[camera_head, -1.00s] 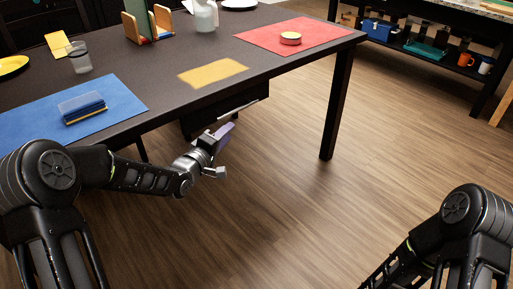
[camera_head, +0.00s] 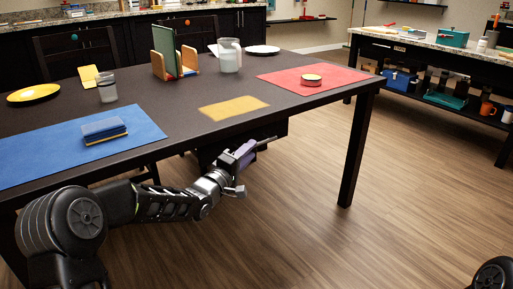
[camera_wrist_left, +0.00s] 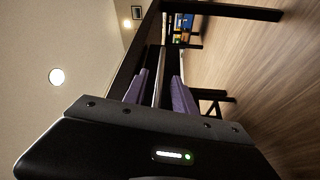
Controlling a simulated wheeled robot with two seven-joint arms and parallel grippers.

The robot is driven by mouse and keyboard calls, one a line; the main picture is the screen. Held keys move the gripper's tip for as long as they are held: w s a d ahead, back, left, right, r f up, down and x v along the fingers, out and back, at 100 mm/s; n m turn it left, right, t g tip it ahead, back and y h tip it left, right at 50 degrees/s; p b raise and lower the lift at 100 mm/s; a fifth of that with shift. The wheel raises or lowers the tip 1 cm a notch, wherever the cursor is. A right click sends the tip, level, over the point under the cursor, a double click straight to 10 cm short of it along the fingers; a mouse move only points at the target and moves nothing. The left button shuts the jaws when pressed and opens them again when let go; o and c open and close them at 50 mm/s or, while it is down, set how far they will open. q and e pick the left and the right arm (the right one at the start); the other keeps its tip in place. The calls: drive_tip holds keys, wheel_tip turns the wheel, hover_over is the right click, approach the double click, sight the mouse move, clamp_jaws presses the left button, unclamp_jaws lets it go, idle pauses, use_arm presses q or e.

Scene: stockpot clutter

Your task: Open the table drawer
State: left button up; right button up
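The dark table (camera_head: 330,112) has a dark drawer (camera_head: 272,131) under its near edge, partly hidden by my left gripper; I cannot tell whether it is slightly out. A thin bar handle (camera_head: 267,141) runs along its front. My left gripper (camera_head: 246,150), with purple fingers, is at the handle. In the left wrist view, the fingers of the left gripper (camera_wrist_left: 160,92) stand apart, with the silvery handle bar (camera_wrist_left: 161,70) between them and gaps visible on both sides. My right gripper is out of view; only a piece of my right arm shows at bottom right.
On the tabletop are a blue mat (camera_head: 50,155), a yellow mat (camera_head: 234,108), a red mat (camera_head: 290,82), a glass (camera_head: 107,90) and a jar (camera_head: 229,57). A table leg (camera_head: 356,150) stands right of the drawer. The floor (camera_head: 300,230) in front is clear.

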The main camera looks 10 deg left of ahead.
use_arm(q)
drive_tip(key=shift+b+x, duration=0.5)
drive_tip(key=shift+x, duration=1.8)
drive_tip(key=shift+c, duration=0.3)
clamp_jaws()
